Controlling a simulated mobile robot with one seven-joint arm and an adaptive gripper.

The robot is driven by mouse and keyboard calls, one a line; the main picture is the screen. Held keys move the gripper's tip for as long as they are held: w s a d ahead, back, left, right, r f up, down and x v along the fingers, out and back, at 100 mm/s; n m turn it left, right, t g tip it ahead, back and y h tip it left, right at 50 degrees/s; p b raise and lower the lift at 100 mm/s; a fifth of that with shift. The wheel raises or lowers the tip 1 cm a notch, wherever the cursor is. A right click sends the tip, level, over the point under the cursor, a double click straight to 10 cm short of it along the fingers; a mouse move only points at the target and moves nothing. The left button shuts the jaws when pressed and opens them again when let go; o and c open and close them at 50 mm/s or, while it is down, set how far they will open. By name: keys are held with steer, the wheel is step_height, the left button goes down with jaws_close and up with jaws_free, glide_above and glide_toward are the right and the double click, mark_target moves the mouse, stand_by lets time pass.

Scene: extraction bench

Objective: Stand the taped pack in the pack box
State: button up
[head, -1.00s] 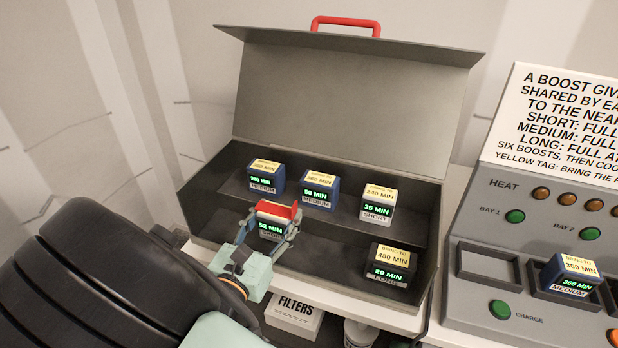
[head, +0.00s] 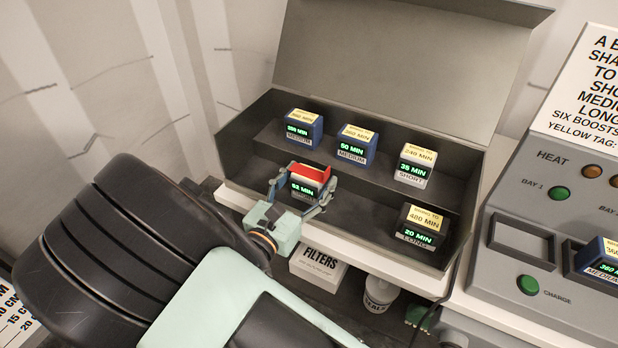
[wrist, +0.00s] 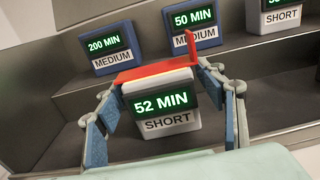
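The taped pack (head: 306,182) is white with red tape over its top, reading 52 MIN and SHORT. It stands upright in the lower front row of the grey pack box (head: 262,179), left of the middle. It also shows in the wrist view (wrist: 163,108), with a red tab standing up at its right. My gripper (head: 302,192) has its fingers spread to either side of this pack. In the wrist view the fingers (wrist: 160,95) appear slightly apart from the pack's sides. The pack's base is partly hidden in the head view.
The upper row holds two blue MEDIUM packs (head: 303,128) (head: 355,145) and a white SHORT pack (head: 415,165). A black LONG pack (head: 421,236) stands at the lower right. The lower row is clear between it and the taped pack. A heater panel (head: 560,225) stands right of the box.

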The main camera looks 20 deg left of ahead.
steer(key=shift+r, duration=0.25)
steer(key=s+a, duration=0.1)
steer(key=s, duration=1.1)
steer(key=shift+f, duration=0.1)
